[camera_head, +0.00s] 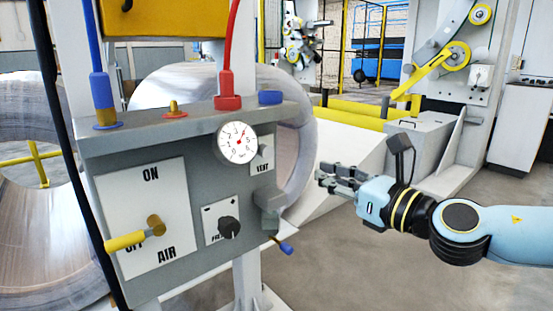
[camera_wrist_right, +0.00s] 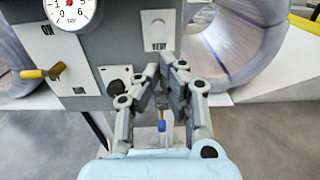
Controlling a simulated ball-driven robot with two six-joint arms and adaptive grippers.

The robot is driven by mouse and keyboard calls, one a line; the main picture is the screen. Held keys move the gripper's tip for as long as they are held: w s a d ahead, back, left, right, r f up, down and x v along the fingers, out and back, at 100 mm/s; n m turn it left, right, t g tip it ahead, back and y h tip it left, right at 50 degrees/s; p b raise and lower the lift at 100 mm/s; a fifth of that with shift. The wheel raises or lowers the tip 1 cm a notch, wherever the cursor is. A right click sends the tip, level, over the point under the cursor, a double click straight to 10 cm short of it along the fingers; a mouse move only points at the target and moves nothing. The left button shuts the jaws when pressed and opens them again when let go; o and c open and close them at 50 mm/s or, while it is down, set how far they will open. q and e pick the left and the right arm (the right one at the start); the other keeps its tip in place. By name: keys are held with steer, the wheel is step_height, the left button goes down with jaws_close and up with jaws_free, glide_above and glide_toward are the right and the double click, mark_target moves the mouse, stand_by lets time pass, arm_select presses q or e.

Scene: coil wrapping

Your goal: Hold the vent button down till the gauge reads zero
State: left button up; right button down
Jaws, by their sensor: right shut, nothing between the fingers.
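The grey air panel (camera_head: 200,185) stands at the left in the head view. Its round white gauge (camera_head: 237,143) has a red-centred dial, and the needle reading is too small to tell; the gauge (camera_wrist_right: 70,8) is cut off in the wrist view. The VENT plate (camera_head: 262,165) is right of the gauge, partly in shade. In the wrist view the vent button (camera_wrist_right: 158,27) shows pale above the VENT label. My right gripper (camera_head: 325,179) is shut and empty, right of the panel and apart from it. My left gripper is not in view.
The yellow air lever (camera_head: 126,241) points left over the OFF label. A black knob (camera_head: 229,227) is below the gauge. A blue-tipped drain lever (camera_head: 285,248) hangs under the panel's right side. A large wrapped coil (camera_head: 300,120) stands behind. Floor at right is clear.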

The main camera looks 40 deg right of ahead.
steer(key=w, duration=0.1)
glide_toward(270, 152)
steer(key=w+p, duration=0.1)
steer(key=p, duration=0.1)
steer(key=w+p, duration=0.4)
steer(key=shift+w+a+r, duration=0.2)
steer(key=shift+a, duration=0.1)
steer(key=shift+w+p, duration=0.35)
steer(key=shift+w, duration=0.35)
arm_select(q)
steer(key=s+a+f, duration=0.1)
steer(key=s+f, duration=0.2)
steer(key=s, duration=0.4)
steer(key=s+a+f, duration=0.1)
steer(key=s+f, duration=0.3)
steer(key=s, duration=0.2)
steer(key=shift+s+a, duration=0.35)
arm_select(e)
steer(key=shift+w+f, duration=0.2)
steer(key=shift+w, duration=0.05)
arm_select(q)
steer(key=shift+p, duration=0.3)
arm_select(e)
steer(key=shift+w, duration=0.1)
